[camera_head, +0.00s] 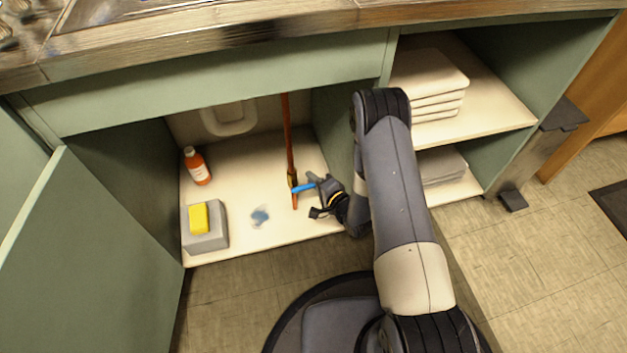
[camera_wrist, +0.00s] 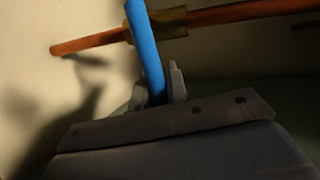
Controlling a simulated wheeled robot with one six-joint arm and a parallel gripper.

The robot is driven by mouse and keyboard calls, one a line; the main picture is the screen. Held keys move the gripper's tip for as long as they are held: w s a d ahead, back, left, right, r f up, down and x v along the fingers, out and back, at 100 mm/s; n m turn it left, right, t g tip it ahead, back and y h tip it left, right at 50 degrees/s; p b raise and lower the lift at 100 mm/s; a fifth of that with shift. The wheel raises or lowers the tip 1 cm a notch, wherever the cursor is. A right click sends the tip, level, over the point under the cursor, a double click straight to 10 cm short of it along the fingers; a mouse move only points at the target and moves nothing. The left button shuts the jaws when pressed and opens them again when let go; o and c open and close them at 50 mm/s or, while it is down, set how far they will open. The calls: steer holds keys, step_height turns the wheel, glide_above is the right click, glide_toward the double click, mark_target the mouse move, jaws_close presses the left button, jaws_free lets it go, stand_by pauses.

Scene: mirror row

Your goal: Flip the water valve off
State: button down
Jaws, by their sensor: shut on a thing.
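The water valve is a brass body (camera_wrist: 160,24) on a copper pipe (camera_head: 288,135) that stands upright in the open cabinet under the counter. Its blue lever (camera_head: 303,187) sticks out to the right of the pipe in the head view, roughly crosswise to it. My gripper (camera_head: 317,184) reaches in from the right and is shut on the blue lever. In the wrist view the lever (camera_wrist: 147,50) runs down between my fingers (camera_wrist: 158,88), and its lower end is hidden by the gripper.
An orange bottle (camera_head: 197,166) and a grey block (camera_head: 206,236) with a yellow sponge (camera_head: 199,217) stand on the cabinet floor at left. A bluish patch (camera_head: 260,216) lies near the pipe. A green door (camera_head: 80,265) stands open at left.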

steer(key=shift+f+m+y+b, duration=0.4)
steer(key=shift+f+m+b, duration=0.1)
steer(key=shift+m+b, duration=0.25)
steer(key=c, duration=1.4)
jaws_free()
steer(key=p+v, duration=0.3)
steer(key=v, duration=0.7)
steer(key=shift+s+d+p, duration=0.25)
steer(key=shift+s+p, duration=0.05)
steer(key=shift+p, duration=0.05)
